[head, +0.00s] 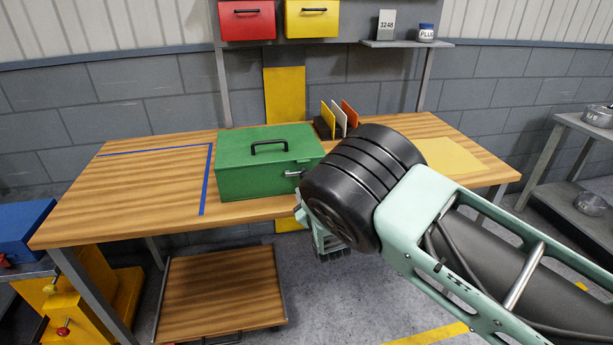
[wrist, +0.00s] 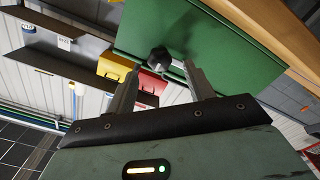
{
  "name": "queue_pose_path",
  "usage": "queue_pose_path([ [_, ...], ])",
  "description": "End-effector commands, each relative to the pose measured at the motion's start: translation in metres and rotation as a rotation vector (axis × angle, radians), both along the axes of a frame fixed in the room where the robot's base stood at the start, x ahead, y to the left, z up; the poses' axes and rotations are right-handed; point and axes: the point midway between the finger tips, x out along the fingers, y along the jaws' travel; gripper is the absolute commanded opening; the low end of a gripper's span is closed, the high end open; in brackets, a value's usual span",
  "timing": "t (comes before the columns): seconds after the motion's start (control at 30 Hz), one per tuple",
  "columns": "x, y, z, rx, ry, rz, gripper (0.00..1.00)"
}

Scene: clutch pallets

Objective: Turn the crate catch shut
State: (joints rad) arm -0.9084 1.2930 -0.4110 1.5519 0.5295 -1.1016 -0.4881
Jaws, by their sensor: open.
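The green crate (head: 250,174) stands closed on the wooden workbench, with a black handle on its lid. Its catch (head: 293,174) shows as a small metal piece at the crate's right front, partly hidden by my wrist. In the wrist view, the catch has a dark round knob (wrist: 158,58) and a pale bar against the green crate face (wrist: 215,45). My gripper (wrist: 162,70) is open, with its two fingers on either side of the knob in the picture. I cannot tell whether they touch it. In the head view my wrist hides most of the fingers.
The workbench (head: 120,190) has free room left of the crate, marked by blue tape (head: 207,180). A rack of upright cards (head: 340,117) stands behind my wrist. A yellow sheet (head: 452,155) lies at the right. Red (head: 247,20) and yellow (head: 312,19) bins sit above.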

Motion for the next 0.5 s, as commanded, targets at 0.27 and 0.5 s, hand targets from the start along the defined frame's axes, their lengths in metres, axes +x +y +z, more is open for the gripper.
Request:
queue_pose_path([
  [0.27,0.034,0.009,0.000,-0.001,0.000,-0.001,0.53],
  [0.5,0.042,0.012,0.000,0.000,0.001,-0.001,0.53],
])
